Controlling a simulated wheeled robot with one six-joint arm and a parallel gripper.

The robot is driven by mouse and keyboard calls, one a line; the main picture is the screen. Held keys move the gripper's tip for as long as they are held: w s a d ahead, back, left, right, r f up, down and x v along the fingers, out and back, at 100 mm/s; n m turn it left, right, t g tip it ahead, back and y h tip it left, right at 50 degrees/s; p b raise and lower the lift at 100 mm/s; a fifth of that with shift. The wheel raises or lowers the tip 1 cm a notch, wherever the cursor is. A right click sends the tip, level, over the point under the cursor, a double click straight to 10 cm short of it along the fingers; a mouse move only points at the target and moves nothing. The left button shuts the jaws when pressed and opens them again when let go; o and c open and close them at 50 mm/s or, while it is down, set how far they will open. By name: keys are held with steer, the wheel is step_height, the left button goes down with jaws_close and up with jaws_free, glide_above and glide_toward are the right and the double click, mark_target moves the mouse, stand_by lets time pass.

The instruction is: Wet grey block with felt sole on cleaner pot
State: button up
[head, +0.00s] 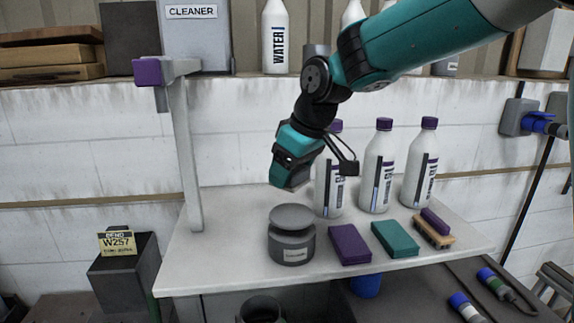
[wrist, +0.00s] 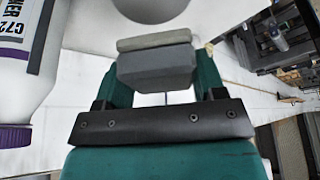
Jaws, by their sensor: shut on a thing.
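The grey block (wrist: 155,70) shows in the wrist view, with its paler felt sole (wrist: 155,41) on the side away from my gripper's palm. My gripper (head: 290,178) is shut on the block between teal fingers. In the head view it hangs above the cleaner pot (head: 292,250), a grey labelled pot with a round dish (head: 292,216) on top. A gap shows between my gripper and the dish. Part of the grey dish (wrist: 150,8) also shows at the top of the wrist view, apart from the felt sole.
Several white bottles with purple caps (head: 378,170) stand behind the pot on the white table (head: 200,262). A purple block (head: 349,245), a teal block (head: 395,239) and a brush (head: 434,230) lie to its right. A grey post (head: 185,150) rises at the left.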

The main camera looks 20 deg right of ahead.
mark_target(289, 212)
steer(key=shift+d+f+b, duration=0.1)
steer(key=shift+f+b, duration=2.1)
steer(key=shift+f, duration=0.65)
steer(key=shift+f+b, duration=0.85)
steer(key=shift+f, duration=0.25)
step_height(289, 212, up, 7)
steer(key=p, duration=0.5)
steer(key=shift+r+p, duration=0.1)
steer(key=shift+p, duration=0.3)
steer(key=shift+s, duration=0.15)
